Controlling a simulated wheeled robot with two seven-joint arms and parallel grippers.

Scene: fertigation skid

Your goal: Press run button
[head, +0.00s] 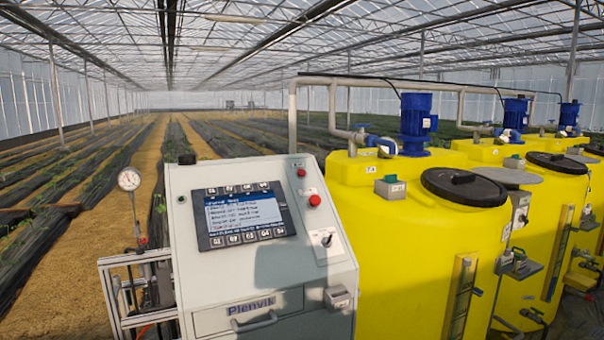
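A light grey control cabinet (205,285) with a sloped front stands in the lower middle of the head view. Its screen (244,214) is lit with lines of text too small to read. Rows of dark keys (248,238) run along the screen's top and bottom edges. Right of the screen are a small red button or lamp (301,172), a larger red button (314,200) and a rotary switch on a white plate (326,239). I cannot tell which control is the run button. Neither gripper is in view.
Yellow tanks (400,250) with blue motors (416,115) stand close on the cabinet's right. A round gauge (129,179) and a metal frame (130,300) stand at its left. A handle (252,322) sits low on its front. A shadow falls across the panel's lower right.

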